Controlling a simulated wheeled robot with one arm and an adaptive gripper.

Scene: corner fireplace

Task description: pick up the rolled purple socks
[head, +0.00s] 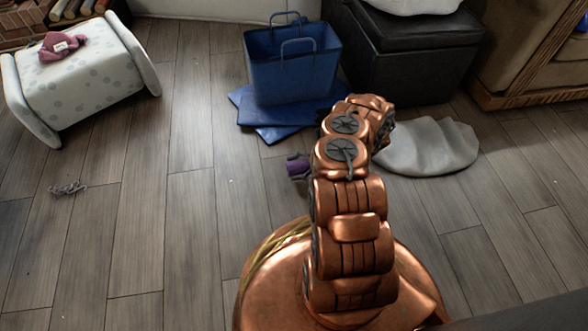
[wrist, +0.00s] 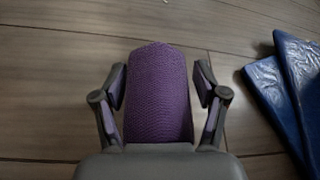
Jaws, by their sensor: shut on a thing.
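The rolled purple socks (wrist: 158,95) fill the middle of the wrist view, between the two fingers of my gripper (wrist: 160,92). They also show as a small purple patch in the head view (head: 298,167), left of my copper arm. My gripper is shut on the socks, with a finger on each side. In the head view my gripper (head: 294,160) is mostly hidden behind my arm; only a bit of dark finger shows by the socks. I cannot tell whether the socks touch the floor.
A blue bag (head: 292,65) stands on flat blue packages (head: 257,124) just beyond. A white cushion-like thing (head: 430,146) lies right of my arm, before a dark ottoman (head: 405,50). A spotted bench (head: 80,75) stands far left. Floor at left is mostly clear.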

